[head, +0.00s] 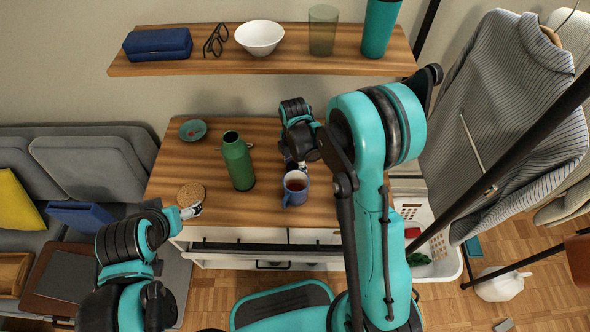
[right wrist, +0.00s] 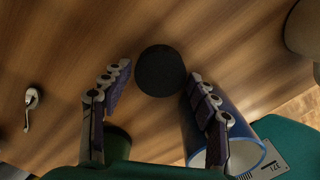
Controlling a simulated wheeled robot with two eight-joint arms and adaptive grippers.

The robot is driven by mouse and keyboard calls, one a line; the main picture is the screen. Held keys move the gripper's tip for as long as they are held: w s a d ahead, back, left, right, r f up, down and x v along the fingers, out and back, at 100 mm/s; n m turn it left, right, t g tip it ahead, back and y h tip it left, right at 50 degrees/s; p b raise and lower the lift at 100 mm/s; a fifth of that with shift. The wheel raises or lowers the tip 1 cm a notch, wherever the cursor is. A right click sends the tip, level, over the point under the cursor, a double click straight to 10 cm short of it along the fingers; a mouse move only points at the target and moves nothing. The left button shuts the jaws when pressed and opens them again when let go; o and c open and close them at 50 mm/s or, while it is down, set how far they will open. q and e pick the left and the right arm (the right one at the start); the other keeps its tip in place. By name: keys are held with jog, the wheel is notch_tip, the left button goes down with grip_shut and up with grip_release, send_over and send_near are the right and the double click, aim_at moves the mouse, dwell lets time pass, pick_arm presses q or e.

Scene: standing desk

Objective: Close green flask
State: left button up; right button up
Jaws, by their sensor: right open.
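The green flask (head: 238,162) stands upright on the wooden desk with its top open and no cap on it. A dark green piece, probably the flask, shows at the lower left of the right wrist view (right wrist: 117,143). A dark round piece that looks like the cap (right wrist: 161,71) lies on the desk; in the head view my arm seems to hide it. My right gripper (right wrist: 153,92) is open, with its fingers on either side of the cap and apart from it. My left gripper (head: 191,211) is low beside the cork coaster; its fingers are too small to judge.
A blue mug (head: 296,187) with dark drink stands right of the flask, close to my right gripper's finger in the wrist view (right wrist: 225,135). A cork coaster (head: 190,194), a teal bowl (head: 193,130) and a spoon (right wrist: 32,105) are on the desk. A shelf (head: 200,66) hangs above.

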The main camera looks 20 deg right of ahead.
aim_at(294, 168)
jog(key=c, duration=0.8)
jog(key=shift+r, duration=0.15)
jog(key=shift+r, duration=0.3)
notch_tip(294, 168, up, 4)
jog(key=shift+f+p, duration=0.15)
jog(key=shift+p, duration=1)
jog(key=s+d+r+p, duration=0.3)
jog(key=s+d+r, duration=0.3)
jog(key=d, duration=0.4)
jog(key=shift+r, duration=0.25)
